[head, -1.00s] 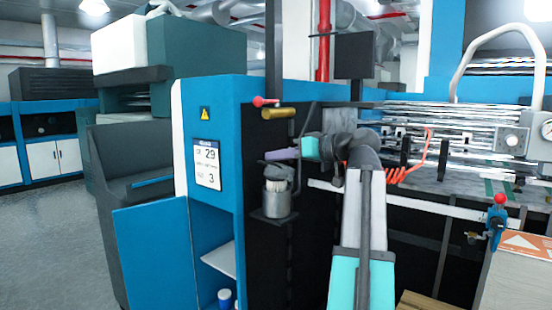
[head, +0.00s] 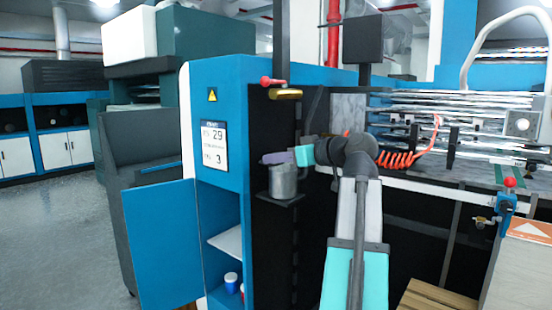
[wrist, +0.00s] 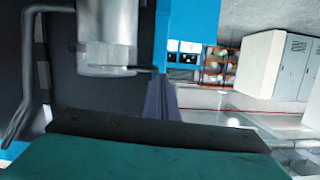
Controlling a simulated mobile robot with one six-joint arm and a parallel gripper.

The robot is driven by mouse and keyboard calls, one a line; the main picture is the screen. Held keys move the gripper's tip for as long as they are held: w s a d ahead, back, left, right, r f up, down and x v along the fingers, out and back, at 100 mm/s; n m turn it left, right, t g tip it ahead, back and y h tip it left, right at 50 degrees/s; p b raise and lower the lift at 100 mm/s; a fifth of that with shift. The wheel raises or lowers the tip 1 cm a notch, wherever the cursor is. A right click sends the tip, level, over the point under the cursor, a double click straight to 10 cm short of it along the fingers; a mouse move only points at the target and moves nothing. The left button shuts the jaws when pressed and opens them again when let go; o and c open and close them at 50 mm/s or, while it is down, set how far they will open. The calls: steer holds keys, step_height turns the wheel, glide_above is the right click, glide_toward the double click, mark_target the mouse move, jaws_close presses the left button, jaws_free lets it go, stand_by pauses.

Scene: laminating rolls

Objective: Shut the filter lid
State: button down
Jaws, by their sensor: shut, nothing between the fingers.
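The filter canister (head: 283,184) is a grey metal cylinder on a small dark bracket at the front of the blue machine. Its lid (head: 284,168) seems to lie flat on top, with no white filter element showing; my gripper partly covers it. In the wrist view the canister (wrist: 108,28) appears upside down at upper left, with a lid-like rim (wrist: 105,70) at its end. My gripper (head: 265,159), with purple-grey fingers, is just above the lid. It is shut and empty. Its fingers also show in the wrist view (wrist: 159,82), beside the rim; contact is unclear.
A yellow-brown cylinder (head: 285,94) with a red knob sticks out above. An open blue door (head: 165,243) hangs at lower left. A red coiled hose (head: 397,160) and machine rollers (head: 450,110) are right of my arm. Open floor (head: 75,235) is at left.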

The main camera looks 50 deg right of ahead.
steer(key=shift+f, duration=0.15)
step_height(320, 180, up, 5)
steer(key=p, duration=0.3)
steer(key=a+b+v, duration=0.1)
steer(key=v, duration=0.9)
steer(key=shift+a+f+b, duration=0.15)
steer(key=shift+f+b, duration=0.2)
steer(key=shift+f, duration=0.05)
stand_by(0.3)
